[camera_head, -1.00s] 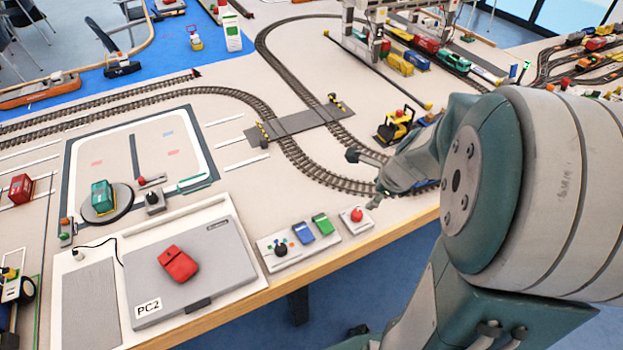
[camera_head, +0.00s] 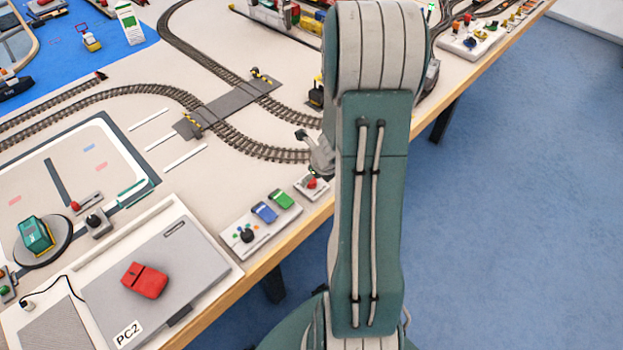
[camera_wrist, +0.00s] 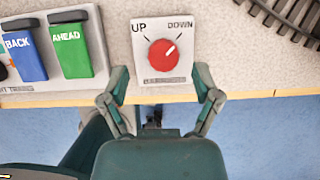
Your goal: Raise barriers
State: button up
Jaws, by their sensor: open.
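A small white panel (camera_wrist: 140,62) at the table's front edge carries a red rotary knob (camera_wrist: 163,54). The panel is marked UP at left and DOWN at right, and the knob's white line points toward DOWN. The knob also shows in the head view (camera_head: 312,183). My gripper (camera_wrist: 162,76) is open and empty, its fingertips spread on either side of the panel's near edge, short of the knob. In the head view my arm hides part of the gripper. Yellow-and-black barrier pieces (camera_head: 192,124) (camera_head: 262,77) stand at the two ends of the grey track crossing; their exact angle is unclear.
Left of the panel is a control box (camera_head: 232,243) with a black knob and blue BACK and green AHEAD switches (camera_wrist: 72,50). Curved rails (camera_head: 250,148) run behind. Blue floor is clear at right.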

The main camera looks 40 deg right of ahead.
aim_at(311, 182)
jog(key=shift+w+a+f, duration=0.15)
jog(key=shift+w+f, duration=0.05)
jog(key=shift+f, duration=0.25)
jog(key=shift+w+a+f, duration=0.15)
jog(key=shift+f, duration=0.3)
jog(key=shift+w+d+f, duration=0.1)
jog(key=shift+d+f, duration=0.05)
jog(key=shift+f, duration=0.15)
jog(key=shift+w+d+f, duration=0.1)
jog(key=shift+d+f, duration=0.15)
jog(key=shift+d, duration=0.45)
jog(key=shift+a+r, duration=0.1)
jog(key=shift+a, duration=0.15)
jog(key=c, duration=0.4)
jog(key=shift+a, duration=0.3)
grip_shut()
jog(key=shift+d, duration=0.1)
